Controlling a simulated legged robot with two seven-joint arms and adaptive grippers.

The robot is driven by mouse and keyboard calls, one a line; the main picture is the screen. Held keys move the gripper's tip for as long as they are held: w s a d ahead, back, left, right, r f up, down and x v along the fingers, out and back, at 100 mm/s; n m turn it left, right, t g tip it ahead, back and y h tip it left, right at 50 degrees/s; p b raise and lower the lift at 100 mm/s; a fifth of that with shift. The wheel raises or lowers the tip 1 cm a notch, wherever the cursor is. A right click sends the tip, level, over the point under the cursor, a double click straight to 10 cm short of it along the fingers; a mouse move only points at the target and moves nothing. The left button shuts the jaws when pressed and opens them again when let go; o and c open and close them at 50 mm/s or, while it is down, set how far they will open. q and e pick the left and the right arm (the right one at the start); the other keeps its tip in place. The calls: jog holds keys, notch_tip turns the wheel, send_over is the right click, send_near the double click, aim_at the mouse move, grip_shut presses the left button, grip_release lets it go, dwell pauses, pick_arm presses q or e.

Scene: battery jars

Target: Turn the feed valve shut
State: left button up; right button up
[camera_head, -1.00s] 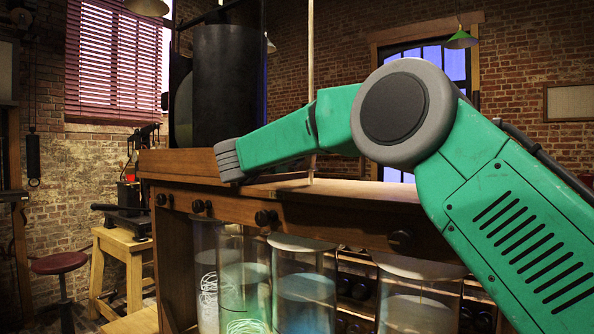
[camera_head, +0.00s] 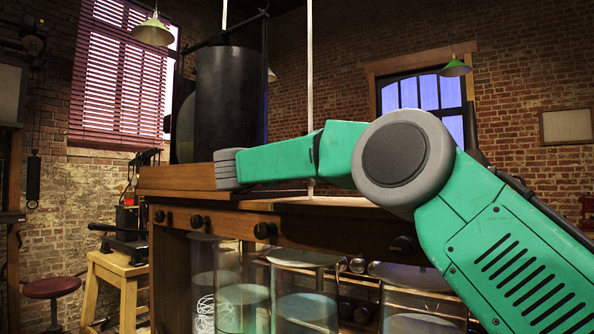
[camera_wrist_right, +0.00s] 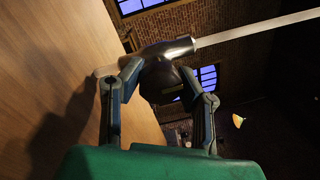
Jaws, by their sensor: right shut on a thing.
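In the right wrist view, a dark, rounded metal fitting (camera_wrist_right: 168,62), which looks like the feed valve, sits at the end of a pale straight rod or pipe (camera_wrist_right: 255,27). My right gripper (camera_wrist_right: 160,75) has a finger on each side of it and is shut on its dark part. Its exact turn angle cannot be told. In the head view a pale upright pipe (camera_head: 310,90) rises behind my right arm; the right gripper's fingers and the valve do not show there. My left gripper is in neither current view.
A wooden bench (camera_head: 225,218) has dark knobs along its front and glass jars (camera_head: 303,300) beneath. A dark cylinder (camera_head: 228,105) stands at the back left. A small wooden table (camera_head: 112,268) and a red stool (camera_head: 54,287) stand at left.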

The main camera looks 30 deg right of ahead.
jog(key=shift+w+a+f, duration=0.15)
jog(key=shift+f, duration=0.25)
jog(key=o, duration=1.2)
jog(key=shift+w+r, duration=0.1)
jog(key=shift+s+a+r, duration=0.15)
jog(key=shift+s+a, duration=0.05)
jog(key=shift+a, duration=0.05)
jog(key=v, duration=1.1)
jog(key=shift+a, duration=0.4)
jog(key=shift+d+f, duration=0.15)
jog(key=shift+f, duration=0.05)
